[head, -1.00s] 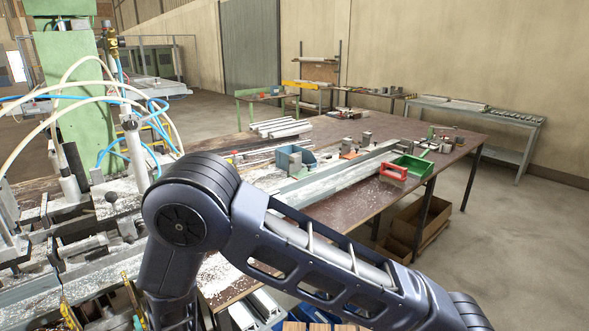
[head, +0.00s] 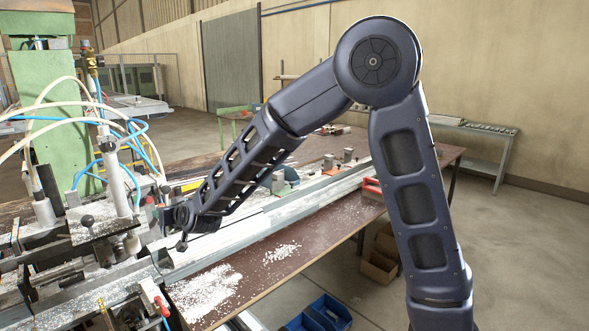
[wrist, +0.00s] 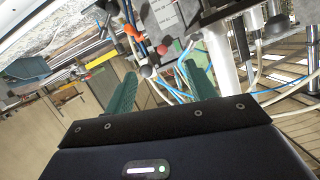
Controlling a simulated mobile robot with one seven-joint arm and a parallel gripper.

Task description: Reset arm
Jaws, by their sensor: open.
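My gripper (wrist: 160,88) shows in the wrist view with its two green ribbed fingers spread apart and nothing between them. In the head view my arm arches up and over the bench, and its far end comes down beside the clamp machine (head: 108,215) at left. The fingers cannot be made out there. The wrist view is tilted. It shows a red knob, a dark ball knob, blue tubes and a white cylinder (wrist: 222,62) beyond the fingers. I cannot tell whether the gripper touches any of the machine.
A long metal profile (head: 290,208) lies along the brown bench (head: 240,283), which has white chips scattered on it. Blue bins (head: 318,314) stand low at the front. A grey side table (head: 480,150) stands by the wall. Open floor lies at right.

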